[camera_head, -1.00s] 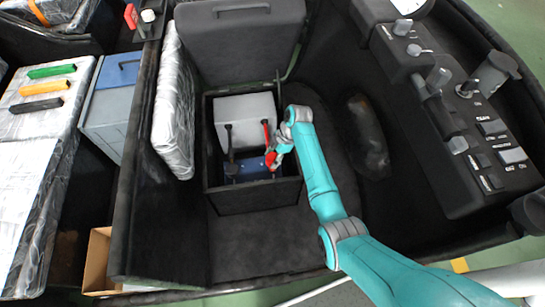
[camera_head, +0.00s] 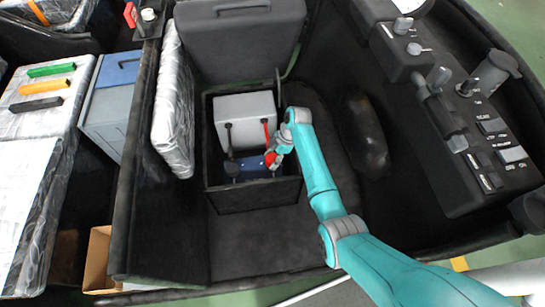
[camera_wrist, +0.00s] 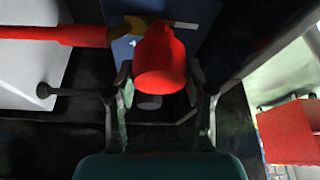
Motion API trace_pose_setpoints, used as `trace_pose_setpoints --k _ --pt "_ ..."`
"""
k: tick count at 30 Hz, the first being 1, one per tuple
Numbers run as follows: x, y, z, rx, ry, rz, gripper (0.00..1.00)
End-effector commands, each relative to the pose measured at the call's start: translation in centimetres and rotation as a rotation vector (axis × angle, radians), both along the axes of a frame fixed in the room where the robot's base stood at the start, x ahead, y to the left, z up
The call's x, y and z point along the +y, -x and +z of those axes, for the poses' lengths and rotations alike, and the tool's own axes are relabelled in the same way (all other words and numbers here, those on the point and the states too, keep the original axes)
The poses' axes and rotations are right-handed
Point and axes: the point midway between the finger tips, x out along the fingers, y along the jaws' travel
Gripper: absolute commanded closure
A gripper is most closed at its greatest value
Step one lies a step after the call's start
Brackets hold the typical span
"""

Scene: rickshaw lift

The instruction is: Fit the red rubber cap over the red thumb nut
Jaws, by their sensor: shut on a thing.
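My gripper (camera_head: 277,157) is inside the open black battery box, at its right side. It is shut on the red rubber cap (camera_wrist: 160,62), which sits between the two fingers in the wrist view. The cap also shows as a small red shape in the head view (camera_head: 270,159). Beyond the cap lies a yellowish metal piece (camera_wrist: 142,27) at the end of the red cable (camera_wrist: 55,35). The red thumb nut cannot be made out; the cap and fingers cover that area. I cannot tell whether the cap touches anything beneath it.
The battery box (camera_head: 250,202) surrounds my gripper closely, with its lid (camera_head: 238,45) raised behind. A grey-white block (camera_head: 245,107), a black cable (camera_head: 229,138) and a blue surface (camera_head: 250,164) are inside. A control panel (camera_head: 455,120) stands to the right.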

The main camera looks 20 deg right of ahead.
Motion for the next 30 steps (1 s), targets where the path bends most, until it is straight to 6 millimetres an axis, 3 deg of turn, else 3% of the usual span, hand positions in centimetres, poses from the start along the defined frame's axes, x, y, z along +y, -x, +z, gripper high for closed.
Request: trace_pose_setpoints --k 30 --pt "0.0 0.0 -1.8 0.000 0.000 0.000 0.71"
